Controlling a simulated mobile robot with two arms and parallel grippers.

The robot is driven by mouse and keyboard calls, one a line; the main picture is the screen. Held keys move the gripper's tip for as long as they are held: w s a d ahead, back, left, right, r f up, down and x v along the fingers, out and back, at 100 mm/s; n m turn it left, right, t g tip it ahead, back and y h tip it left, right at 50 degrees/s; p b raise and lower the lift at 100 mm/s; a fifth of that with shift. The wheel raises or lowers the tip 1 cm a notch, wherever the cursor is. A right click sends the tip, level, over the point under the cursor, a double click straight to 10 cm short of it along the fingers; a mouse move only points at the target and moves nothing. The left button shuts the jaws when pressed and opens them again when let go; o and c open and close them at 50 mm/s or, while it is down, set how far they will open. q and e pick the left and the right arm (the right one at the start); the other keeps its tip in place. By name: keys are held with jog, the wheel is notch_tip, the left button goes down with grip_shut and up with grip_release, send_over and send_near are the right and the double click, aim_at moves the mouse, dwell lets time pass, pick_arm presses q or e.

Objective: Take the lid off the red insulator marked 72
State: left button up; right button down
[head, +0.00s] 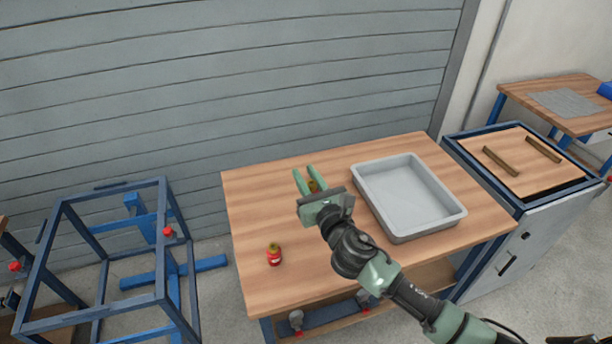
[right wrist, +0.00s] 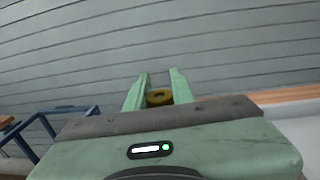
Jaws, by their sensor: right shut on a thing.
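A small red insulator (head: 274,256) stands upright on the wooden table, near its left front part. It has a pale label, too small to read, and a greenish-yellow top; I cannot tell whether that is a lid. My right gripper (head: 304,172) is above the table, to the right of and beyond the insulator, apart from it. It is shut on a round olive-yellow lid (right wrist: 159,97) with a darker centre, which sits between the fingers. The lid (head: 314,186) is partly hidden by the gripper in the head view. My left gripper is not in view.
A grey open tray (head: 462,212), empty, lies on the table (head: 245,205) right of my right gripper. The table's left part is otherwise clear. A blue metal frame (head: 105,190) stands at left. A cabinet (head: 535,190) with two wooden strips stands at right.

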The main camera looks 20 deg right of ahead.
dwell(0.8)
jog(key=s+d+r+m+h+b, duration=0.1)
jog(key=s+d+r+h+b, duration=0.1)
jog(key=s, duration=1.5)
jog(key=s+a+f+n+g+y, duration=0.2)
jog(key=a+n+g+y, duration=0.2)
jog(key=a+n+y, duration=0.65)
jog(key=w+d+m+t+h+b, duration=0.1)
jog(key=w+d+m+h+b, duration=0.1)
jog(key=w, duration=0.4)
jog(key=w+d+m+t+h+b, duration=0.1)
jog(key=w+d+m+h+b, duration=0.1)
jog(key=w+d+m+h, duration=0.1)
jog(key=w+d+m+t+h+b, duration=0.2)
jog(key=w+d+m+h, duration=0.1)
jog(key=w, duration=0.7)
jog(key=shift+d+r+m+h+b, duration=0.1)
jog(key=shift+d+m+h+b, duration=0.15)
jog(key=shift+m+h, duration=0.65)
jog(key=shift+m, duration=0.25)
jog(key=shift+d+f+b, duration=0.1)
jog(key=shift+f+b, duration=3.05)
jog(key=shift+f, duration=6.6)
